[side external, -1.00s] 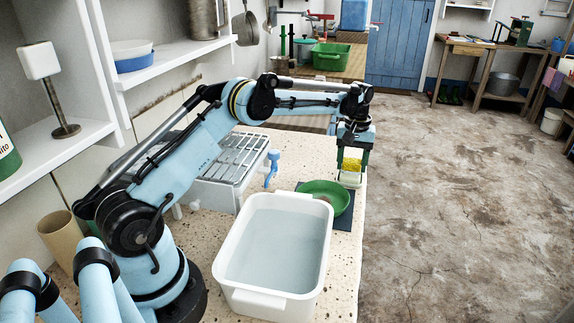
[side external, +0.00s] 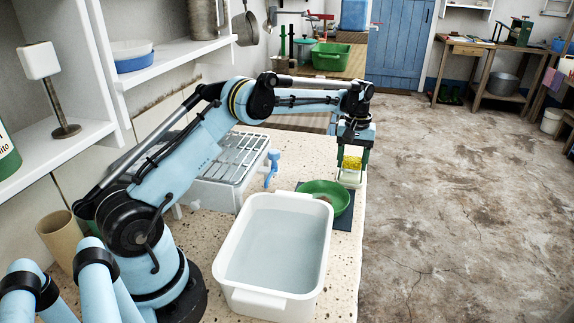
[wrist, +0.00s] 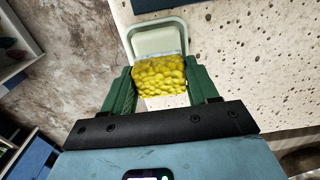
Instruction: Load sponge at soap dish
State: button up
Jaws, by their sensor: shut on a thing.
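A yellow, bumpy sponge (wrist: 160,76) is held between the two green fingers of my gripper (wrist: 160,84). In the side external view the sponge (side external: 352,163) hangs at the fingertips of my gripper (side external: 353,168), near the counter's right edge. The pale soap dish (side external: 350,181) lies below it. In the wrist view the soap dish (wrist: 157,36) shows its rim and inside beyond the sponge, which hides part of it. I cannot tell whether the sponge touches the dish.
A green bowl (side external: 323,190) on a dark mat (side external: 346,214) stands just left of the dish. A white basin of water (side external: 233,284) is in front, and a metal drying rack (side external: 238,155) is to the left. The counter drops to the floor on the right.

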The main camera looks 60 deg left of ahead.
aim_at(353, 160)
jog(key=shift+r, duration=3.15)
jog(key=shift+s+d+r, duration=0.2)
jog(key=shift+d+r, duration=0.15)
jog(key=s+d+r+m, duration=0.4)
jog(key=s+d, duration=0.2)
jog(key=s, duration=0.4)
jog(key=s+d+r+m, duration=0.4)
jog(key=s+d, duration=0.3)
jog(key=s, duration=0.4)
jog(key=shift+m, duration=0.5)
